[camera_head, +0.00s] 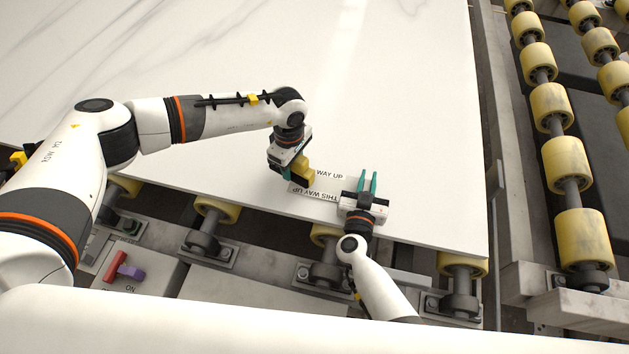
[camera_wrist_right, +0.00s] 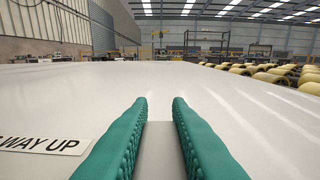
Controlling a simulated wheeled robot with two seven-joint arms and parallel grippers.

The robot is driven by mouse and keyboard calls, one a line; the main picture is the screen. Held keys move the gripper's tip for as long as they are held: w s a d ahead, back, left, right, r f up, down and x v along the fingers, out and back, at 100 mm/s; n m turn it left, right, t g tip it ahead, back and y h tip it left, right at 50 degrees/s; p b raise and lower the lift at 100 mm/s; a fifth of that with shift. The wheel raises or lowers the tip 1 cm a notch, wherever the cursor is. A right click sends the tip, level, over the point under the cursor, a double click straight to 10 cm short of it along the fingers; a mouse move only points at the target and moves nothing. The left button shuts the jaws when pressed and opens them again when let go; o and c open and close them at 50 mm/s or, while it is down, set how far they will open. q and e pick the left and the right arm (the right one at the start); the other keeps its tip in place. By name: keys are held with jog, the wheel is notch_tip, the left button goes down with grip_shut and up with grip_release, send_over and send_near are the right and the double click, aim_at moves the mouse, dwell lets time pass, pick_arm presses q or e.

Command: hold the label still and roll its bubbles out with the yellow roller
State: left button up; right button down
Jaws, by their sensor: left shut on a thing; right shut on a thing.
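A white label (camera_head: 316,190) with black "THIS WAY UP" lettering lies flat near the slab's front edge. A second line reading "WAY UP" shows beside it; the right wrist view shows this lettering (camera_wrist_right: 40,144) at lower left. My left gripper (camera_head: 297,172) is shut on the yellow roller (camera_head: 306,170), which is over the label's left part and hides some of it; contact is unclear. Bubbles are too small to see.
The white stone slab (camera_head: 400,80) is clear behind and right of the label. Its front edge rests over yellow-wheeled rollers (camera_head: 215,210). A roller conveyor (camera_head: 553,105) runs along the right. A red and purple part (camera_head: 122,268) sits on the frame at front left.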

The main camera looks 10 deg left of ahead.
jog(key=shift+a, duration=0.1)
pick_arm(q)
jog(key=a+r, duration=0.6)
jog(key=r, duration=0.2)
jog(key=shift+w+a+r, duration=0.15)
jog(key=shift+w+a, duration=0.15)
jog(key=shift+w, duration=0.15)
jog(key=o, duration=0.4)
jog(key=shift+c, duration=1.4)
pick_arm(e)
jog(key=c, duration=1.3)
grip_release()
jog(key=shift+o, duration=0.2)
